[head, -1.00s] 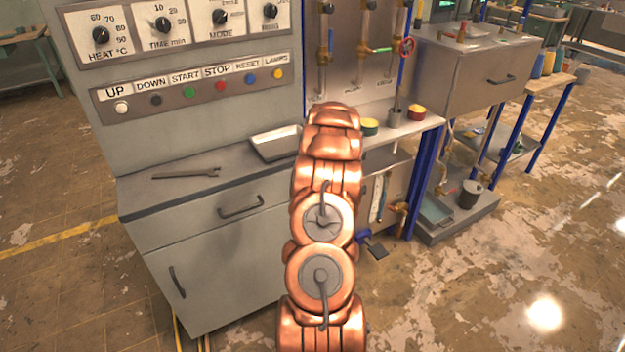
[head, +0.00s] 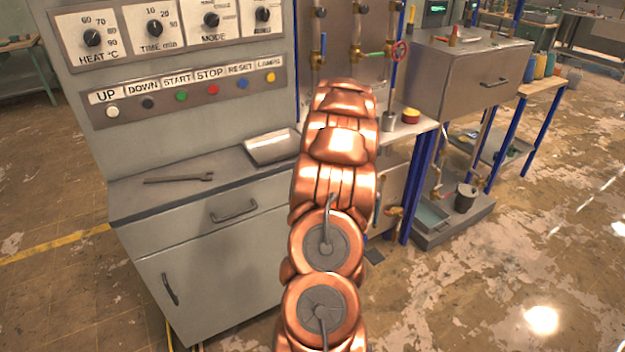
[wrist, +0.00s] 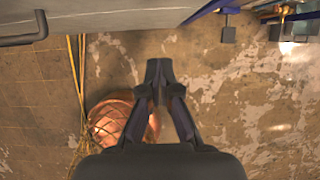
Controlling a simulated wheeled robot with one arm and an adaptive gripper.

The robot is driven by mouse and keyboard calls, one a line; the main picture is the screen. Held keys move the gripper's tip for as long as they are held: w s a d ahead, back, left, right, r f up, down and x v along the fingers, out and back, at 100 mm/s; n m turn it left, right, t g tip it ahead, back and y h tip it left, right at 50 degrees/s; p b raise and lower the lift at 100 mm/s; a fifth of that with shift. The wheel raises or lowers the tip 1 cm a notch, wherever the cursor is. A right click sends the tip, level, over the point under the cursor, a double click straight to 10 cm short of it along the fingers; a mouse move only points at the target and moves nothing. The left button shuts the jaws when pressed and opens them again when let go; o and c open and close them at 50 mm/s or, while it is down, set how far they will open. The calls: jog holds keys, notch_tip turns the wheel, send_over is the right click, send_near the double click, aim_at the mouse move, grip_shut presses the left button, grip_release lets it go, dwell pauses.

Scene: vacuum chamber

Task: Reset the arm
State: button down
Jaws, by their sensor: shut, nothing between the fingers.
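My copper arm rises through the middle of the head view, in front of the grey control cabinet (head: 215,270). My gripper (wrist: 159,68) shows in the wrist view, pointing toward the cabinet's lower edge. Its dark fingers meet at the tips and hold nothing. The gripper is hidden behind the arm in the head view.
Above are the button panel (head: 190,90) and dials. A steel box (head: 465,75) and a bucket (head: 465,198) stand to the right. Floor at the lower right is clear.

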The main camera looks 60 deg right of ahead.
jog(key=shift+s+r, duration=0.1)
jog(key=shift+r, duration=0.1)
jog(key=w+a+r+n+g+y, duration=0.1)
jog(key=a+r+n, duration=0.2)
jog(key=a+n, duration=0.65)
jog(key=w+a+r+n+y, duration=0.15)
jog(key=a+r+n, duration=0.25)
jog(key=a, duration=1.1)
jog(key=w+a+r+n+g+y, duration=0.1)
jog(key=w+a+r+n, duration=0.15)
jog(key=a+n, duration=0.75)
jog(key=s+a+r+n+g, duration=0.2)
jog(key=s+a+n, duration=0.65)
jog(key=a, duration=0.75)
jog(key=s+a+n, duration=0.3)
jog(key=s+n, duration=0.2)
jog(key=s, duration=0.3)
jog(key=s+a+n+g+h, duration=0.1)
jog(key=s+a+n, duration=0.2)
jog(key=s, duration=0.6)
jog(key=shift+a+f+n+g, duration=0.3)
jog(key=shift+f+n, duration=0.05)
jog(key=shift+n, duration=0.55)
jog(key=c, duration=1.9)
grip_release()
jog(key=shift+h, duration=0.25)
